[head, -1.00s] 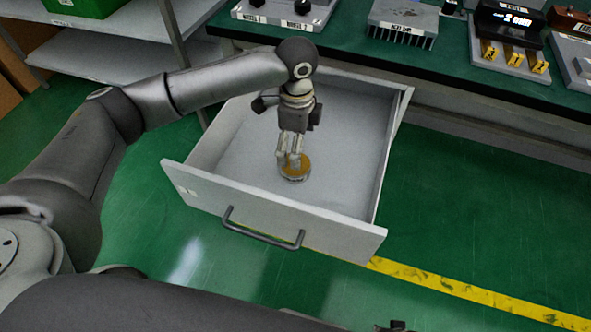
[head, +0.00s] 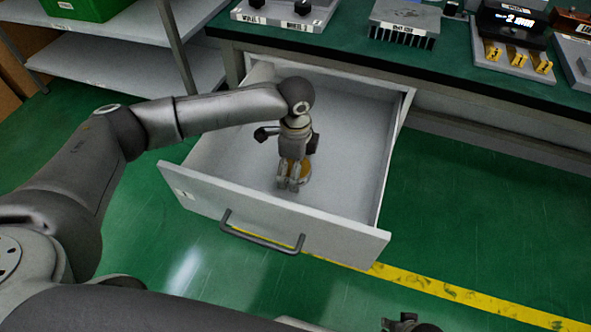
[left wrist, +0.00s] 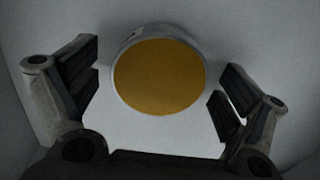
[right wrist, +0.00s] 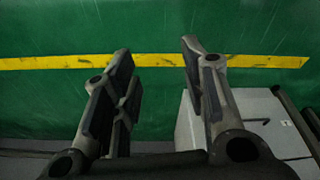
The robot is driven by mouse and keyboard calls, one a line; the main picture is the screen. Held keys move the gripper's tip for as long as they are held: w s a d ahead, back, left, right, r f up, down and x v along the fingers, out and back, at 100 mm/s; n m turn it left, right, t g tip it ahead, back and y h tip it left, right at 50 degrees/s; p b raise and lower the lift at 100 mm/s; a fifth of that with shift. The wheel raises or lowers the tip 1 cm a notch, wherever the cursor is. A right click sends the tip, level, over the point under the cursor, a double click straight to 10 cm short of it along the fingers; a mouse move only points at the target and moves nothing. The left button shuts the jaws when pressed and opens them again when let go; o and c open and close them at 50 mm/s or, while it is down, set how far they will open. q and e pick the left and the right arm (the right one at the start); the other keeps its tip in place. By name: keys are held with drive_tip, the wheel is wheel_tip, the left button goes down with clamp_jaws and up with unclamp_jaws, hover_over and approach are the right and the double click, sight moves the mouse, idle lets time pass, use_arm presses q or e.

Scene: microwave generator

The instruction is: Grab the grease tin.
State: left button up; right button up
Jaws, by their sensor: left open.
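The grease tin (left wrist: 160,76) is round with an amber top and a pale rim. It lies on the drawer floor, and in the left wrist view it shows between and a little beyond my open left fingers (left wrist: 158,95). In the head view my left gripper (head: 289,185) is down inside the open drawer (head: 345,150) and hides most of the tin (head: 305,172). No finger visibly touches the tin. My right gripper (right wrist: 155,90) is open and empty above the green floor; part of it shows at the bottom of the head view (head: 410,324).
The drawer's front panel (head: 270,215) and side walls surround my left gripper. The green workbench top (head: 345,50) with a heat sink (head: 403,32) and other devices is above the drawer. A grey shelf (head: 120,65) stands at the left. The floor at right is clear.

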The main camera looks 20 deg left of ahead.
use_arm(q)
drive_tip(key=c, duration=1.2)
drive_tip(key=shift+c, duration=0.6)
drive_tip(key=shift+r, duration=0.15)
